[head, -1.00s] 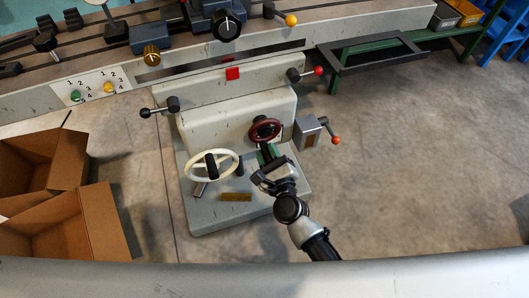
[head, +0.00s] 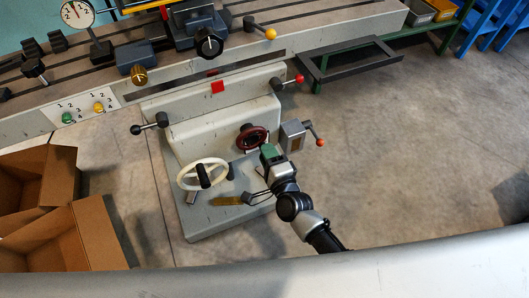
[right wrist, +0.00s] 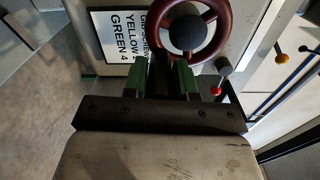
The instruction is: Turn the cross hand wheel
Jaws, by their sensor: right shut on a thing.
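A dark red hand wheel (head: 252,137) with a black hub sits on the front of the grey machine apron. It also shows at the top of the right wrist view (right wrist: 186,28). My right gripper (head: 270,154) is at the lower right of this wheel. In the right wrist view its green fingers (right wrist: 161,72) close around a dark piece at the wheel's lower rim, seemingly its handle; the fingers hide most of it. A cream hand wheel (head: 203,174) with a black grip is to the left. My left gripper is not in view.
A grey box with an orange-knobbed lever (head: 293,136) is close right of the red wheel. A red-knobbed lever (head: 290,81) is above. Cardboard boxes (head: 75,240) stand at left. The floor at right is mostly clear.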

